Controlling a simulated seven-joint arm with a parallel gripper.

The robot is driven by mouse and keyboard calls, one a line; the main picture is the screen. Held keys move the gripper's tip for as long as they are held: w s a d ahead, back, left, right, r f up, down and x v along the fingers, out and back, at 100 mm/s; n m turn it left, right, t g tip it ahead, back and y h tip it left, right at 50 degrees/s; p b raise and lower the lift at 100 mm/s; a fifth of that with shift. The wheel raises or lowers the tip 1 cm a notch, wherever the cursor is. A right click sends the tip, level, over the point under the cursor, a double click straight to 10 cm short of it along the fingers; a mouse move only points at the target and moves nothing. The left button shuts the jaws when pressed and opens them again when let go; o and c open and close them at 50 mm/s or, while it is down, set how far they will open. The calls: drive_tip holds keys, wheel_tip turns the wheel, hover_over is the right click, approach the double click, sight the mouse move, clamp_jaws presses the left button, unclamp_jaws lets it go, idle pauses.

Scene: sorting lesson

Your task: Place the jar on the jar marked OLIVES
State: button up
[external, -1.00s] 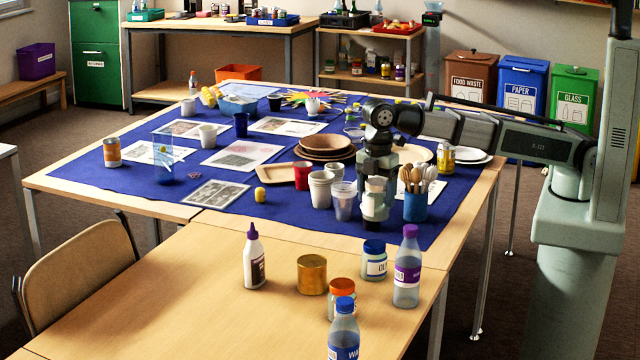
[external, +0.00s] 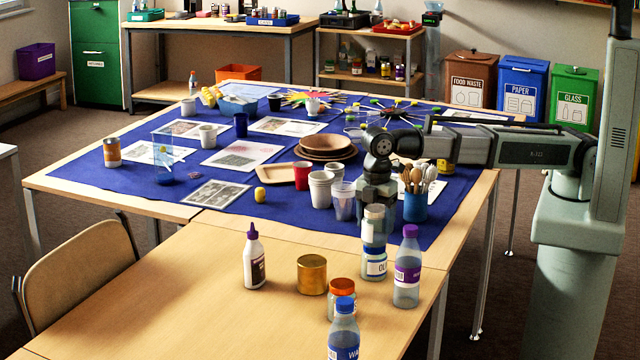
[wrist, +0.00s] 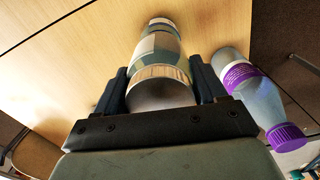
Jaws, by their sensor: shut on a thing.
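My gripper (external: 375,208) points down above the front table and is shut on a clear jar with a pale lid (external: 373,228). The held jar is upright, directly above the jar marked OLIVES (external: 374,266), which has a blue lid and a partly visible white label. The held jar's base appears at the olives jar's lid; I cannot tell whether they touch. In the wrist view, the held jar (wrist: 161,82) sits between both fingers and hides most of what is under it.
A purple-capped bottle (external: 407,268) stands close to the right of the olives jar. An orange-lidded jar (external: 342,297), a blue-capped bottle (external: 344,338), a gold tin (external: 312,275) and a glue bottle (external: 254,260) stand nearby. The table's left part is clear.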

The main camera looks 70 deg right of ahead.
drive_tip(key=shift+f, duration=0.1)
drive_tip(key=o, duration=1.3)
drive_tip(key=shift+c, duration=0.2)
wheel_tip(320, 180, up, 12)
drive_tip(key=shift+r, duration=0.15)
drive_tip(key=shift+o, duration=0.2)
